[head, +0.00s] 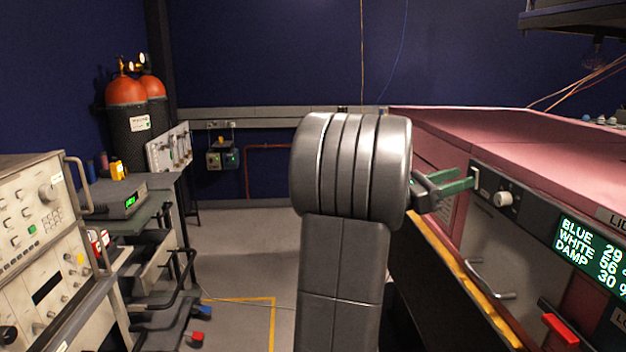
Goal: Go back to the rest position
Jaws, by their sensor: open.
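My gripper (452,183) shows at the right of centre in the head view, partly hidden behind my thick grey arm. Its green and dark fingers point right, toward the front panel (505,202) of the pink-topped enclosure. The fingers are open, and I see nothing held between them. The tips overlap a pale switch plate at the panel's left end in the picture; I cannot tell whether they touch it.
The enclosure's pink top (490,135) and a lit display (592,252) are at the right. A yellow edge strip and metal handle (490,282) lie below. An instrument rack (40,250) stands at the left, gas cylinders (127,115) behind. Open floor (245,240) lies left of my arm.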

